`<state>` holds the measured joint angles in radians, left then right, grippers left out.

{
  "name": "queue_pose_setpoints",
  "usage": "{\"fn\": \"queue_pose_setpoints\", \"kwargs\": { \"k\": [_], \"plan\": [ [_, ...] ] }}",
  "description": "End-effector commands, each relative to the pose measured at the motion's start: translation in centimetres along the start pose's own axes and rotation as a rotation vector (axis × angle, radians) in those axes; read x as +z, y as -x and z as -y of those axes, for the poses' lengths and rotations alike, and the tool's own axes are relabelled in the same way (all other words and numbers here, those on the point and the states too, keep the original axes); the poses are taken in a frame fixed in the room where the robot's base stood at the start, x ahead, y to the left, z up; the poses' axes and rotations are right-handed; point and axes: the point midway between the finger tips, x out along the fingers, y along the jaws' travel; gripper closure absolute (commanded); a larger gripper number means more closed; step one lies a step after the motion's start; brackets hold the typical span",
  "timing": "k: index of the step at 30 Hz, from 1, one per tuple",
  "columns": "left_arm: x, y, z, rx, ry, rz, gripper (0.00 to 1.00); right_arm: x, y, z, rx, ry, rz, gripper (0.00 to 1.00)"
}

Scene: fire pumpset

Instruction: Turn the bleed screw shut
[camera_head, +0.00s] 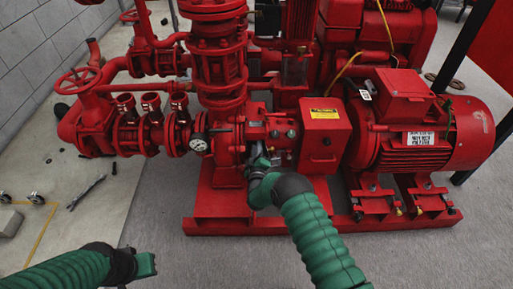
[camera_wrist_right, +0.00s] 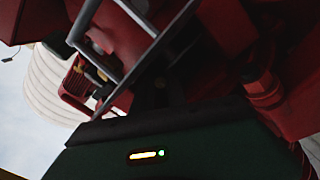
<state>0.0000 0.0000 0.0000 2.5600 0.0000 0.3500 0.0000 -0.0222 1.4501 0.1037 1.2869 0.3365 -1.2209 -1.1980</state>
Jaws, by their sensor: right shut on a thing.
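The red pump (camera_head: 228,150) stands in the middle of the head view. My right gripper (camera_head: 260,158) reaches its front, just right of the round gauge (camera_head: 199,144), and is shut on a small part there, taken to be the bleed screw. My fingers hide that part, so its position cannot be read. The right wrist view is dark and tilted; my green hand (camera_wrist_right: 180,155) fills its bottom, with red pump parts above. My left gripper (camera_head: 145,265) hangs low at left over the floor, away from the pump; its jaw opening is unclear.
A red box with a yellow label (camera_head: 324,115) stands close right of my right gripper, with the red motor (camera_head: 430,130) beyond. A red handwheel (camera_head: 78,80) and valves are at left. A tool (camera_head: 87,191) lies on the floor. Grey floor in front is clear.

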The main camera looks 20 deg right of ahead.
Motion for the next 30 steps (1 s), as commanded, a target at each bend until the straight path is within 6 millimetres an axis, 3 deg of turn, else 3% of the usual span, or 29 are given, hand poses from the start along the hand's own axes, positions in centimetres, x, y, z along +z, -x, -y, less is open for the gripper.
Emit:
{"fn": "queue_pose_setpoints", "kwargs": {
  "k": [11, 30],
  "plan": [
    [-0.1, 0.3, 0.0, 0.0, 0.0, 0.0, 1.0, -0.3, 0.2, 0.3, -0.008, -0.173, -0.004, 1.0],
    [-0.2, 1.0, 0.0, 0.0, 0.0, 0.0, 1.0, -0.3, 0.2, 0.4, -0.01, -0.771, -0.001, 1.0]
  ]
}}
